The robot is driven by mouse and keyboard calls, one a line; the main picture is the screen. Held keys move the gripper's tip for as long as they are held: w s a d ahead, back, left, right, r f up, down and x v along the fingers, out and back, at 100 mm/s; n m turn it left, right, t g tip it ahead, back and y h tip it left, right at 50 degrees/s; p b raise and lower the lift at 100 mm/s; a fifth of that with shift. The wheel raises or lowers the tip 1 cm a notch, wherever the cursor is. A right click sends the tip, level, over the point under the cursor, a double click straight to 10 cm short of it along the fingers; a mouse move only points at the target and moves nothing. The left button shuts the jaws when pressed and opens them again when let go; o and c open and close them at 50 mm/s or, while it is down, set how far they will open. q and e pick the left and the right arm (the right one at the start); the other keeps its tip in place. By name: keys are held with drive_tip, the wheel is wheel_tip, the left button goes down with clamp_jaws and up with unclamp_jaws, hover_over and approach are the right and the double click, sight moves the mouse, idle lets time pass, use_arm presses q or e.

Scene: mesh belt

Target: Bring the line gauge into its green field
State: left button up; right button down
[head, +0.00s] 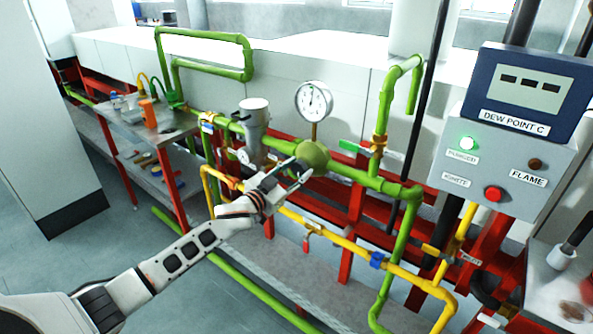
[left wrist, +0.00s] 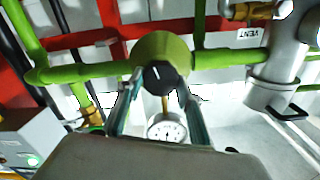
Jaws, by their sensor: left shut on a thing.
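The line gauge (head: 314,101) is a round white dial on a short stem above the green pipe in the head view. It also shows in the left wrist view (left wrist: 167,129), upside down and partly cut off by my gripper's body. Its needle and any green field are too small to read. Below the gauge sits a round green regulator body (head: 313,153) with a black knob (left wrist: 160,78) that carries a white mark. My left gripper (head: 295,174) is at the front of this body, its two fingers on either side of the knob, shut on it. My right gripper is not in view.
A grey cylindrical filter (head: 254,130) stands left of the regulator. A yellow pipe (head: 345,245) with valves runs below. A grey control box (head: 503,155) with a dew point display (head: 528,90) is at the right. A small metal table (head: 150,130) with bottles stands at the left.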

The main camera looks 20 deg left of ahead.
use_arm(q)
drive_tip(key=o, duration=1.1)
drive_tip(key=v, duration=1.2)
drive_tip(key=s+d+f+n+g+y, duration=0.1)
drive_tip(key=s+f+g, duration=0.1)
drive_tip(key=s+f, duration=0.8)
drive_tip(key=s+d+f+n+g+y, duration=0.1)
drive_tip(key=s+d+f+g, duration=0.1)
drive_tip(key=s+f, duration=0.8)
drive_tip(key=s+d+f+n+g+y, duration=0.1)
drive_tip(key=s+f+g+y, duration=0.1)
drive_tip(key=s+f, duration=0.8)
drive_tip(key=shift+s+d+f+n+g, duration=0.15)
drive_tip(key=shift+s+d+f, duration=0.05)
drive_tip(key=shift+s, duration=0.2)
drive_tip(key=shift+s+d+f+n+g, duration=0.15)
drive_tip(key=shift+s+f, duration=0.05)
drive_tip(key=shift+s, duration=0.15)
